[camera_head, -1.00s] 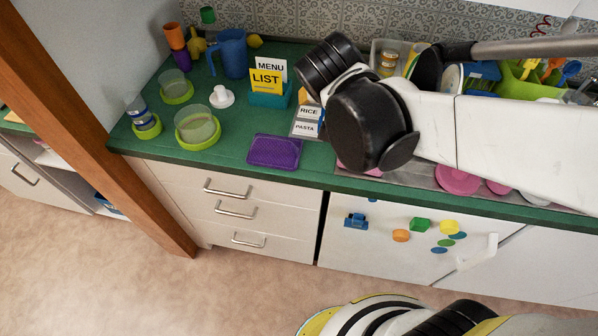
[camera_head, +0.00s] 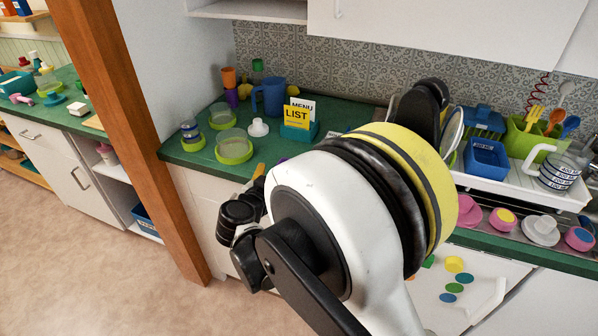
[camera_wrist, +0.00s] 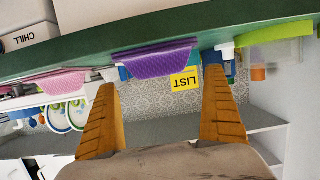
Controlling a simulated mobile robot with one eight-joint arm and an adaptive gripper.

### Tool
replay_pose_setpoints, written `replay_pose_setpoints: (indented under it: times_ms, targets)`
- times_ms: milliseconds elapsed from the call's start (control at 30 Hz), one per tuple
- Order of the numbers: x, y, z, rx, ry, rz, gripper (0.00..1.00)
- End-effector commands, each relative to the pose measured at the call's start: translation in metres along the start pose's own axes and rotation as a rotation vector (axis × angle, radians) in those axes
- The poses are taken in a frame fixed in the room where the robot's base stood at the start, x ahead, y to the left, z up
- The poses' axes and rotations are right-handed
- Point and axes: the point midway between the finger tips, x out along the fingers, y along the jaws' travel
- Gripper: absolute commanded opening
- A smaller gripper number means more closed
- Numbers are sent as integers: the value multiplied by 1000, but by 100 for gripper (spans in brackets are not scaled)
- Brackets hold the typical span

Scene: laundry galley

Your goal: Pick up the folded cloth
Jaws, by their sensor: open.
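The purple piece that looks like the folded cloth (camera_wrist: 157,60) lies flat at the front edge of the green counter in the wrist view, which is upside down. In the head view my arm hides nearly all of it. My gripper (camera_wrist: 160,82) is open and empty, its two orange-brown fingers spread wide. The cloth shows between and beyond the fingertips, apart from them. In the head view only a bit of an orange finger shows, in front of the counter.
A teal holder with a yellow LIST card (camera_head: 297,117) stands behind the cloth's place. A blue jug (camera_head: 269,97), green-based containers (camera_head: 233,147) and a white knob-topped piece (camera_head: 258,127) stand to its left. A dish rack (camera_head: 520,180) and pink dishes are at right. A wooden post (camera_head: 130,130) rises at left.

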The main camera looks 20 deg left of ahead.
Motion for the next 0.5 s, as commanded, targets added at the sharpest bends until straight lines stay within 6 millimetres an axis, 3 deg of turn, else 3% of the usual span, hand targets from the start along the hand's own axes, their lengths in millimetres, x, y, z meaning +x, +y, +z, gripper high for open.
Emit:
replay_pose_setpoints:
  times_ms: [500]
  targets:
    - [71, 2, -9, -1, -1, 1, 100]
